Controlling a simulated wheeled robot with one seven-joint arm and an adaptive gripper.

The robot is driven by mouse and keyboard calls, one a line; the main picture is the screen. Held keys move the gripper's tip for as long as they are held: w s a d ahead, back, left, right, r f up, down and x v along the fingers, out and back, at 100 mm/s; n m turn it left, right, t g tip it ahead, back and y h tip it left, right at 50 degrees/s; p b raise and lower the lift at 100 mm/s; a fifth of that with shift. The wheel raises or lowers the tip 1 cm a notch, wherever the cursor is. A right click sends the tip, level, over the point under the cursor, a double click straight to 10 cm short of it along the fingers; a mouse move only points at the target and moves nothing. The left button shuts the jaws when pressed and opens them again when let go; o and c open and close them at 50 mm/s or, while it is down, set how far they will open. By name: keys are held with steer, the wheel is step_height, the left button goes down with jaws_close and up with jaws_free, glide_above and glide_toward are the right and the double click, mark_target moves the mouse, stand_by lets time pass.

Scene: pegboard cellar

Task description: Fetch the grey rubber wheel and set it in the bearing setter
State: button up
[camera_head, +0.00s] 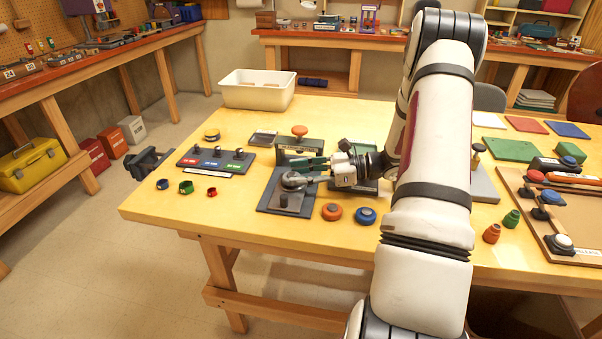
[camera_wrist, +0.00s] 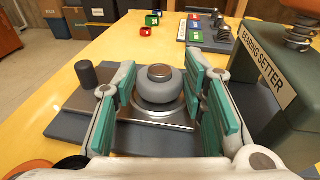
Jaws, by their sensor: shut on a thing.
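The grey rubber wheel (camera_wrist: 160,88) is round with a metal hub. In the wrist view it sits between the teal pads of my gripper (camera_wrist: 164,95), which is shut on it. The wheel also shows in the head view (camera_head: 292,181), at the tips of my gripper (camera_head: 318,174). It is right over or on a metal plate (camera_wrist: 150,119) on a dark base with a dark post; I cannot tell whether it touches the plate. The bearing setter (camera_wrist: 272,90), a green body with a white label and a copper-coloured top, stands close on the right; the head view shows it behind (camera_head: 300,144).
An orange wheel (camera_head: 332,211) and a blue wheel (camera_head: 365,215) lie near the front edge. A switch-like panel (camera_head: 216,158) and several coloured rings (camera_head: 186,187) lie to the left. A white bin (camera_head: 258,90) stands at the back.

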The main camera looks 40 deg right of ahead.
steer(key=shift+f, duration=0.15)
steer(key=o, duration=1.2)
steer(key=shift+o, duration=0.4)
steer(key=o, duration=0.4)
steer(key=shift+c, duration=0.2)
steer(key=shift+r+p, duration=1.95)
steer(key=shift+r, duration=1.2)
